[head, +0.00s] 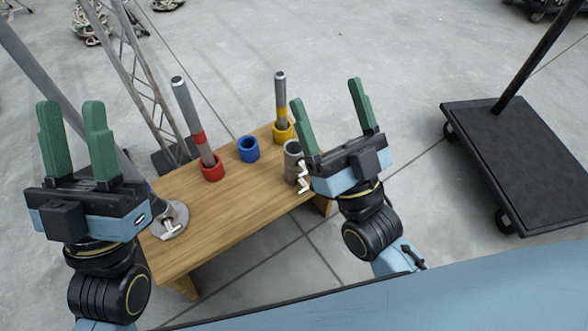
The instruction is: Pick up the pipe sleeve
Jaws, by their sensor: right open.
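A short grey metal sleeve (291,161) stands upright at the right end of the wooden table, with a pale zigzag-shaped piece (302,177) at its side. I take it to be the pipe sleeve. My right gripper (326,92) is open and empty, with its green fingers pointing up and away. It is just right of the sleeve in the picture, and its near finger and body partly overlap the sleeve's right edge; I cannot tell whether they touch. My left gripper (71,104) is open and empty at the left, beyond the table's left end.
The wooden table (235,205) holds a red cup (212,171) and a yellow cup (283,132), each with a pipe, and an empty blue cup (248,150). A round metal base (170,220) is at its left end. A black wheeled cart (520,160) stands right.

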